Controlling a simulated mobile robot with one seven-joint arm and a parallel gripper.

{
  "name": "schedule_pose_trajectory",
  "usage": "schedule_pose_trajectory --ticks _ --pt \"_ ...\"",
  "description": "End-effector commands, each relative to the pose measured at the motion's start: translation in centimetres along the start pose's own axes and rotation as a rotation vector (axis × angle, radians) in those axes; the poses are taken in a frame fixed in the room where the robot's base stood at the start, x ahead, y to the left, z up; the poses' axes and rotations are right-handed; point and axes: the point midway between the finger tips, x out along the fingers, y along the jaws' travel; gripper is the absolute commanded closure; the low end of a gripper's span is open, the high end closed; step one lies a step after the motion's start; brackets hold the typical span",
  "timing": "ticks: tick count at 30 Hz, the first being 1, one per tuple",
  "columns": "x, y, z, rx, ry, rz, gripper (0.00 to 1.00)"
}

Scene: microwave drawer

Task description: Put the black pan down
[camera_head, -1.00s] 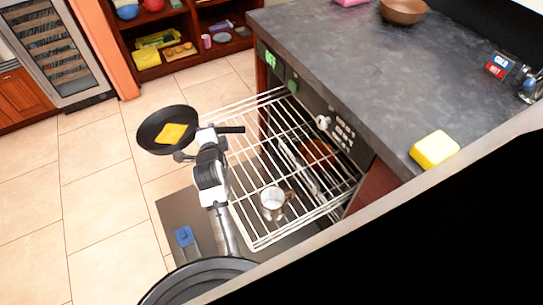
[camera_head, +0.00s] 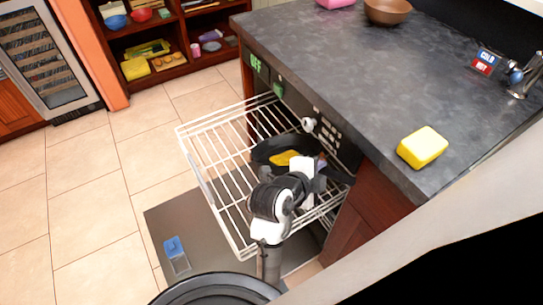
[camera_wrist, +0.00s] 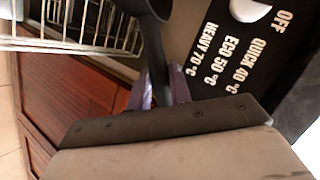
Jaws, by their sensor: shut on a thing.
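The black pan (camera_head: 262,153) is over the pulled-out white wire rack (camera_head: 200,160) in the head view, close to the counter side. A yellow flat piece (camera_head: 284,157) lies in the pan. My gripper (camera_head: 312,178) is at the pan's near right side. In the wrist view my gripper (camera_wrist: 164,88) is shut on the black pan handle (camera_wrist: 153,45). Whether the pan touches the rack cannot be told. My arm hides part of the rack.
A control panel (camera_wrist: 255,50) with a white knob is very close to my gripper. The dark counter (camera_head: 350,80) overhangs at the right, with a yellow sponge (camera_head: 422,147) on it. The rack's left part is clear.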

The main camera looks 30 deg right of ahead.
Motion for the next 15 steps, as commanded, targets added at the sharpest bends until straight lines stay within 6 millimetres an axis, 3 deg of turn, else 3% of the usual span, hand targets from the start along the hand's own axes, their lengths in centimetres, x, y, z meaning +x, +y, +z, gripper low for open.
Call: schedule_pose_trajectory --ticks 15 --pt "2.9 -7.0 9.3 0.003 -0.004 -0.006 1.0"
